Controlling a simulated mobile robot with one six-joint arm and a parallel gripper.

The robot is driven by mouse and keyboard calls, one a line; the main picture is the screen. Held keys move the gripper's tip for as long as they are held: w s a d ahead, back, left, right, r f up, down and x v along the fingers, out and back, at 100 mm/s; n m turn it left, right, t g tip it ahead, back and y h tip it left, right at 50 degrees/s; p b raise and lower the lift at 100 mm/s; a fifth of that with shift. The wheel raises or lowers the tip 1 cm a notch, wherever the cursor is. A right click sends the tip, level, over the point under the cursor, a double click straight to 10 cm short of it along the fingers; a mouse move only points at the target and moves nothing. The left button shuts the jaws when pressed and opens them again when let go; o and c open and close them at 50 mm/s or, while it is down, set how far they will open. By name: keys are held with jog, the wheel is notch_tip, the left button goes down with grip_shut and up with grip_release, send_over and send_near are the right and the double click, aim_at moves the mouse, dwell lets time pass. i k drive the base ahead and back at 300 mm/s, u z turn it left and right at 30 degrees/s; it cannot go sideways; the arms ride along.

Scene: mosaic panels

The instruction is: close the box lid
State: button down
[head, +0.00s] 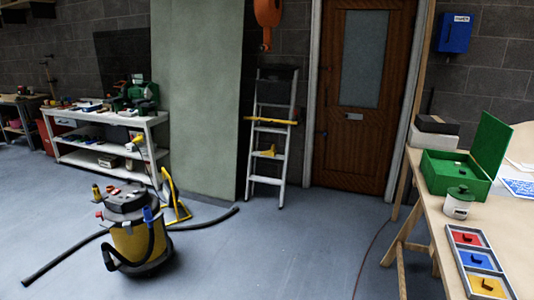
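A green box (453,176) stands on the wooden table at the right of the head view. Its green lid (491,146) is raised, tilted up from the box's right side, so the box is open. A small light item lies inside; I cannot tell what it is. My gripper is not in the head view.
On the table (436,218) are a white jar with a green lid (459,203), a tray of coloured panels (460,240), and a dark-topped white box (434,132). A yellow-black vacuum (138,243) and its hose occupy the floor at left. Grey floor (290,240) is clear before the table.

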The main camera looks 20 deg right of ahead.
aim_at(493, 137)
jog(key=z, duration=0.6)
jog(key=i, duration=0.85)
jog(key=z, duration=0.45)
